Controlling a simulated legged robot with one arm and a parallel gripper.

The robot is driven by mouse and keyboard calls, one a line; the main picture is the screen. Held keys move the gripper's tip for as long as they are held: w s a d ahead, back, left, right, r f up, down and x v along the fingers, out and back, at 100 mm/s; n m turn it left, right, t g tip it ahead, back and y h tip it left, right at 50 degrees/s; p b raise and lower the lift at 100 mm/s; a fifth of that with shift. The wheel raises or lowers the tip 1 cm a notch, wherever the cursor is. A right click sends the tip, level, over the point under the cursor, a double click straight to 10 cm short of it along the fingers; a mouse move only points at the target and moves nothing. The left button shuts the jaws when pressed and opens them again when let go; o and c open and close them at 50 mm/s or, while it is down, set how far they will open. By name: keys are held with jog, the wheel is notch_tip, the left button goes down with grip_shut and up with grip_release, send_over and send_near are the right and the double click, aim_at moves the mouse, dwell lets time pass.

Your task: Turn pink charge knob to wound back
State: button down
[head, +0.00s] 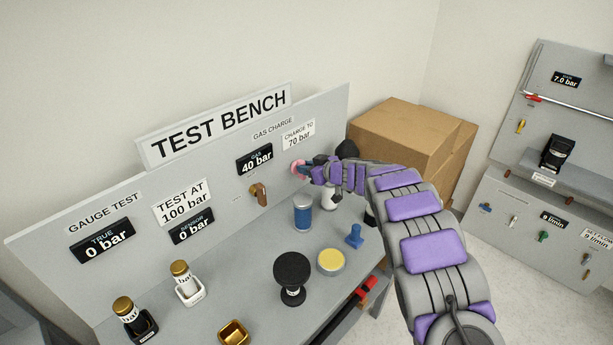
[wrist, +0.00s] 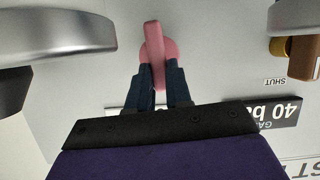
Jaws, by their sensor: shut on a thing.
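The pink charge knob (head: 298,170) is on the right part of the upright test bench panel (head: 222,180), below the "charge to 70 bar" label. My gripper (head: 305,173) is at the knob, and its arm comes in from the lower right. In the wrist view, the two dark fingers (wrist: 159,85) are shut on the bar of the pink knob (wrist: 155,45). The bar runs roughly up and down in that view. The gas display (head: 255,159) reads 40 bar. The fingers hide part of the knob.
A brown lever (head: 259,195) sits left of the knob; in the wrist view, "SHUT" is printed near it. A blue canister (head: 303,214), a black round-topped stand (head: 292,272), a yellow-topped tin (head: 331,262) and a blue piece (head: 354,237) stand below. Cardboard boxes (head: 405,135) are behind my arm.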

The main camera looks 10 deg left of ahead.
jog(key=shift+w+d+m+g+y+p, duration=0.15)
jog(key=shift+w+m+g+y+p, duration=0.15)
jog(key=shift+m, duration=0.45)
jog(key=shift+w+d+m+g+y+p, duration=0.15)
jog(key=shift+m+g+y, duration=0.25)
jog(key=shift+m, duration=0.3)
jog(key=shift+w+d+m+g+y+p, duration=0.15)
jog(key=shift+w+m+g+y, duration=0.2)
jog(key=shift+m, duration=0.4)
jog(key=shift+s, duration=0.1)
jog(key=c, duration=1)
grip_release()
jog(key=shift+f, duration=0.1)
jog(key=shift+c, duration=0.2)
jog(key=p+v, duration=0.1)
jog(key=v, duration=1.6)
jog(key=shift+d+p, duration=0.2)
jog(key=shift+p, duration=0.1)
jog(key=shift+f, duration=0.1)
